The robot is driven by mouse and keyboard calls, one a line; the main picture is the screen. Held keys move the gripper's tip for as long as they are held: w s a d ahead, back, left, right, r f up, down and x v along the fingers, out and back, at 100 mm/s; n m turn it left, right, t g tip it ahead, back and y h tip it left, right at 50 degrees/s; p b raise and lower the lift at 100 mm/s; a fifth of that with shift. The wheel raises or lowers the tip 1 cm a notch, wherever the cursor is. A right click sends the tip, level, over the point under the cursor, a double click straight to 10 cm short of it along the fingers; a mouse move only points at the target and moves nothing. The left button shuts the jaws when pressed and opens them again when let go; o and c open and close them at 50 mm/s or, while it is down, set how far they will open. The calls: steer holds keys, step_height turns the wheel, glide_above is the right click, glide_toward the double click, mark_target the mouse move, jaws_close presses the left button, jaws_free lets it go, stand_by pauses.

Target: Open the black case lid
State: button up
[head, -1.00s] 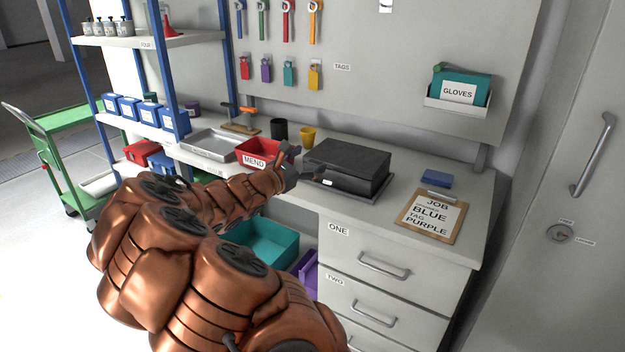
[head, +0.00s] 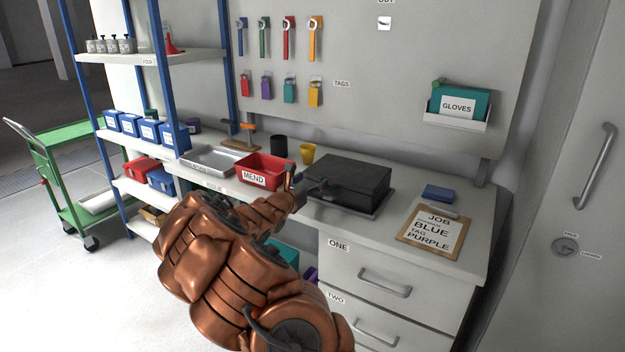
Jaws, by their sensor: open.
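The black case (head: 348,178) sits on a dark tray or mat on the workbench, with its lid down. My gripper (head: 308,184) is open at the front left corner of the case, close to its front edge. One finger stands up beside the red bin and the other reaches toward the case front. I cannot tell whether a finger touches the case. The case's front left corner and latch area are partly hidden by my gripper.
A red MEND bin (head: 262,172) stands just left of my gripper, with a yellow cup (head: 307,153) and dark cup (head: 278,146) behind. A clipboard (head: 432,232) and blue block (head: 438,193) lie to the right. Drawers (head: 385,283) are below the bench.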

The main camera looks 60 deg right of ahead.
steer(key=shift+d+r, duration=0.1)
steer(key=shift+d, duration=0.55)
jaws_close()
stand_by(0.4)
